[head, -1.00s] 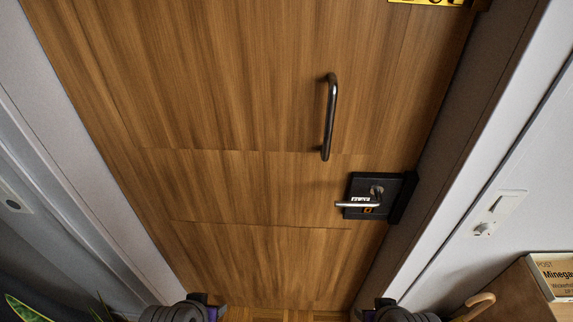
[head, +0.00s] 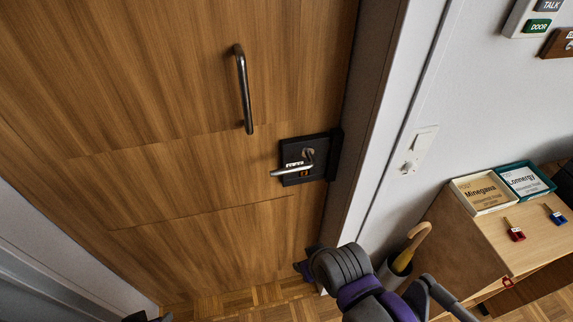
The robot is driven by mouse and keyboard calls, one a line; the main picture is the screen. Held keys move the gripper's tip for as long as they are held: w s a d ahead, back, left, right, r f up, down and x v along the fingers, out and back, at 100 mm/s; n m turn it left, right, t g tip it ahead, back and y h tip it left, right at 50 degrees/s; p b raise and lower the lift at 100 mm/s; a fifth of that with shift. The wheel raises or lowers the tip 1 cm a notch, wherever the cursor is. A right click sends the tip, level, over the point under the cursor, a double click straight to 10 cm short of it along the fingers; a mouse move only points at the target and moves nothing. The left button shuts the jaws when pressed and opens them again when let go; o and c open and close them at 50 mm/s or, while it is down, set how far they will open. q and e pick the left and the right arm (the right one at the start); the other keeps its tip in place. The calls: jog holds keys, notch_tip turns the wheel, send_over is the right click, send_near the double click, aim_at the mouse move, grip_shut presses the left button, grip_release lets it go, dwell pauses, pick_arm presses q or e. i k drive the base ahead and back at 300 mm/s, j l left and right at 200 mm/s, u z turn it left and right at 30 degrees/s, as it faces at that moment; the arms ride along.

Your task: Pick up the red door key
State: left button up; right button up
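The red door key (head: 516,234) lies on the light wooden cabinet top at the right, with a red tag or head and a small metal part. A similar blue key (head: 556,216) lies to its right, a short gap apart. My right arm shows at the bottom, left of the cabinet and apart from the red key. I cannot make out its gripper fingers. Only a small dark part of my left arm shows at the bottom left edge, and its gripper is out of view.
A tray labelled Minegawa (head: 483,193) and a teal tray labelled Lonnergy (head: 524,179) stand behind the keys on the cabinet (head: 473,240). An umbrella with a curved handle (head: 411,245) stands beside the cabinet. The wooden door (head: 190,90) with its lever handle (head: 292,170) is shut.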

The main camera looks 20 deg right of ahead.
aim_at(520, 236)
jog(key=z, duration=2.65)
jog(key=l+z, duration=0.1)
jog(key=i+l+u, duration=0.2)
jog(key=i+l, duration=0.2)
jog(key=l, duration=0.15)
jog(key=i+l+u, duration=0.2)
jog(key=i+l, duration=0.15)
jog(key=l, duration=0.3)
jog(key=i+l+u, duration=0.2)
jog(key=i+l, duration=0.15)
jog(key=l, duration=0.3)
jog(key=i+l+u, duration=0.1)
jog(key=l, duration=0.25)
jog(key=i+l+u, duration=0.1)
jog(key=l, duration=0.3)
jog(key=i, duration=0.05)
